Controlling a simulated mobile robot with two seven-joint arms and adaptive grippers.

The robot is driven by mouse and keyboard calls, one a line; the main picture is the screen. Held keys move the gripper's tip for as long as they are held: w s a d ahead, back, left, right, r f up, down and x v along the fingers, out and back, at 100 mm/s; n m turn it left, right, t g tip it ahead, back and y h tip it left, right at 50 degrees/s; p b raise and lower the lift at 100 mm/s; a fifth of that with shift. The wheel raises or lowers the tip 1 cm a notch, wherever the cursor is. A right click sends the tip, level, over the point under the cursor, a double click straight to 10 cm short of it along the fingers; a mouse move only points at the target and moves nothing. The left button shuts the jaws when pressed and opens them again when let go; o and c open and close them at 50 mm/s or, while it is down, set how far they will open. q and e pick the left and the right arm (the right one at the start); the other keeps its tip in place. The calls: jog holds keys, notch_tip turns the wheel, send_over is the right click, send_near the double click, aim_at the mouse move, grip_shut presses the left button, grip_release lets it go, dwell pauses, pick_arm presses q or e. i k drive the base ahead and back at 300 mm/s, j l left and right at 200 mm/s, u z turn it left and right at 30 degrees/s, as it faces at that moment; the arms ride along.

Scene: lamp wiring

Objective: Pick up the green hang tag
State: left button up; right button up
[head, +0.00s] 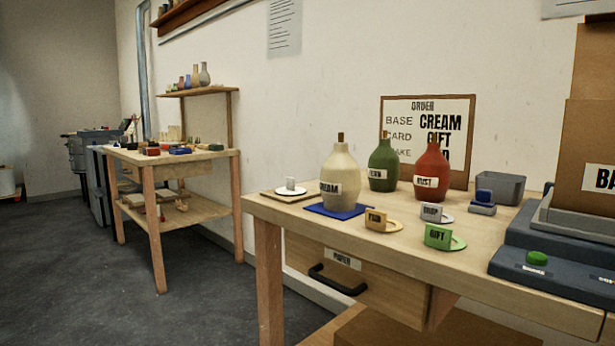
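The green hang tag (438,237) is at the front edge of the wooden table. Its upright face reads GIFT, and a flat round green part lies to its right. A tan tag (377,221) stands to its left, and a white tag (432,213) stands just behind it. Nothing is touching the green tag from above. Neither of my grippers shows in the head view.
The wooden table (480,276) carries a cream bottle (341,176) on a blue mat, a green bottle (383,165) and a red bottle (432,174). An order board (457,108) stands behind. A dark machine with a green button (537,258) is at the right.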

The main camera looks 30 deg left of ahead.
aim_at(436, 237)
jog(key=i+l+u, duration=0.15)
jog(key=u, duration=0.2)
jog(key=i+l+u, duration=0.1)
jog(key=l+u, duration=0.15)
jog(key=u, duration=0.15)
jog(key=l+u, duration=0.35)
jog(key=i+j, duration=0.05)
jog(key=j, duration=0.05)
